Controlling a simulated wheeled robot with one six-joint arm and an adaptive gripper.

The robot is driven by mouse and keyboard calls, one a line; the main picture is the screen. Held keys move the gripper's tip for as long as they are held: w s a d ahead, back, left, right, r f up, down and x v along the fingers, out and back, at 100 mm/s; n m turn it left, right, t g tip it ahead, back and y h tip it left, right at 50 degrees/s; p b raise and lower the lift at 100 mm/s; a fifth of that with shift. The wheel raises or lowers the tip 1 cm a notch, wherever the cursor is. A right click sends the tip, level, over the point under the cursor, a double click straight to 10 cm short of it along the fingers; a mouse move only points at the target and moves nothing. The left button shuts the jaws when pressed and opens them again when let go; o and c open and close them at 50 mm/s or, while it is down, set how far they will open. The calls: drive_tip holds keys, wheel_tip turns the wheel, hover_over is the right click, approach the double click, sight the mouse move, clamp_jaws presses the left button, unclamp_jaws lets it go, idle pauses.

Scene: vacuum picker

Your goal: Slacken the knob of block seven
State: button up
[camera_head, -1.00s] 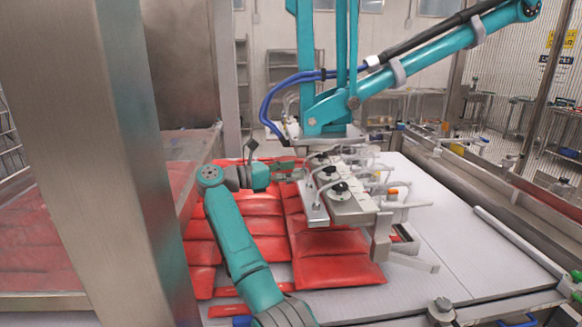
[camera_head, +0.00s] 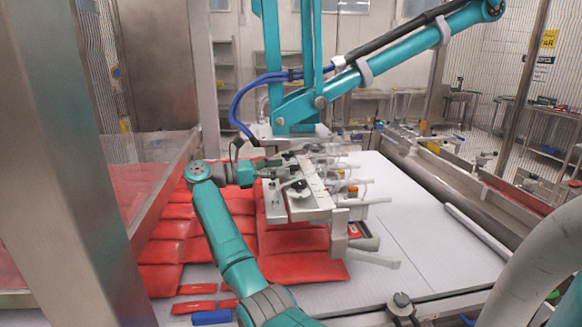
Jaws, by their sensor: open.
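The vacuum picker head (camera_head: 318,207) is a pale metal bar with several blocks, hanging over the red packs. Small dark knobs stand on top of it, one clear (camera_head: 298,185); others farther back are partly covered. I cannot read any block numbers, so I cannot tell which is block seven. My teal arm comes up from the bottom and bends right at the wrist. My gripper (camera_head: 272,170) is small and dark in the view, at the far left end of the head, close to its knobs. It is open. Whether it touches a knob cannot be told.
Red packs (camera_head: 300,268) lie in rows under the head. A teal picker arm (camera_head: 400,62) with blue hoses (camera_head: 238,100) rises behind. A steel post (camera_head: 75,190) stands close at left. A pale curved tube (camera_head: 545,265) is at lower right. The white table surface (camera_head: 440,250) is clear at right.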

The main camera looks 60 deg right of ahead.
sight(292, 165)
drive_tip(key=shift+x, duration=2.15)
drive_tip(key=c, duration=1.2)
